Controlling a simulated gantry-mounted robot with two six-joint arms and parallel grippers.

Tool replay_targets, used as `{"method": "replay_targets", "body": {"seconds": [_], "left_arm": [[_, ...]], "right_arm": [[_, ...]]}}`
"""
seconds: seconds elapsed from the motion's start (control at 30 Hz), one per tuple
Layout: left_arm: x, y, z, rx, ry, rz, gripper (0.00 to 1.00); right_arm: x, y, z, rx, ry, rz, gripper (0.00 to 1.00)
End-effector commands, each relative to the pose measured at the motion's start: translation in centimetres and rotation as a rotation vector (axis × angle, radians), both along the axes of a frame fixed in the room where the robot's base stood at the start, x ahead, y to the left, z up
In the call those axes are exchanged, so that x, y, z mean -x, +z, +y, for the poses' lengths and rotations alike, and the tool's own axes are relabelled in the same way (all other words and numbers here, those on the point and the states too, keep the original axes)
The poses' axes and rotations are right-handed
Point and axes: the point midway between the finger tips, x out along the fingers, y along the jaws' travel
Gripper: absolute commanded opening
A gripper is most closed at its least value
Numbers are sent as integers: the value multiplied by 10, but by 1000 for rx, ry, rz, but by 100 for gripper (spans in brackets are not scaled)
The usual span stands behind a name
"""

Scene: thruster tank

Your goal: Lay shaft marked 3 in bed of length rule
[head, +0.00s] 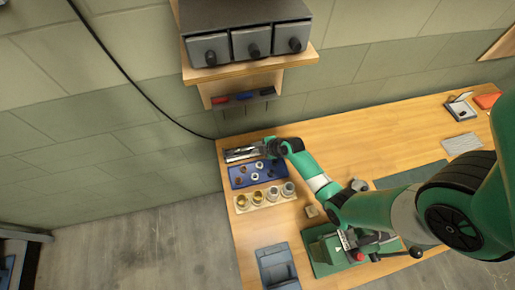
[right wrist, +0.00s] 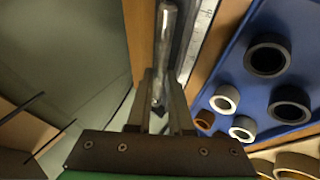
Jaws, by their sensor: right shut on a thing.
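My right gripper (head: 263,148) reaches to the back left corner of the bench, its tips near the length rule (head: 240,153). In the right wrist view my right gripper (right wrist: 164,88) is shut on a smooth grey metal shaft (right wrist: 167,40), which lies between the fingers and points away from the wrist. The length rule (right wrist: 202,28), with a pale graduated strip, runs just right of the shaft and nearly along it. I cannot tell whether the shaft touches the bed. No number on the shaft is readable. My left gripper is not in view.
A blue tray (right wrist: 232,78) of dark, white and copper rings lies right of the rule. In front of it is a wooden block (head: 240,208) with several cups. A grey bin (head: 277,268) and a green fixture (head: 322,262) stand nearer. The wall is close on the left.

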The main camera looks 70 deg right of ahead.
Motion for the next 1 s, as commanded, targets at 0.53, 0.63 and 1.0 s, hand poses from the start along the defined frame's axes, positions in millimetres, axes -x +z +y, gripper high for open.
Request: {"method": "replay_targets", "body": {"seconds": [0.53, 0.63, 1.0], "left_arm": [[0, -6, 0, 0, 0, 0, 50], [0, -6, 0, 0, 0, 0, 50], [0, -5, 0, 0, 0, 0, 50]], "right_arm": [[9, -17, 3, -7, 2, 32, 54], [9, -18, 4, -8, 1, 33, 54], [11, -17, 5, -9, 2, 36, 54]]}}
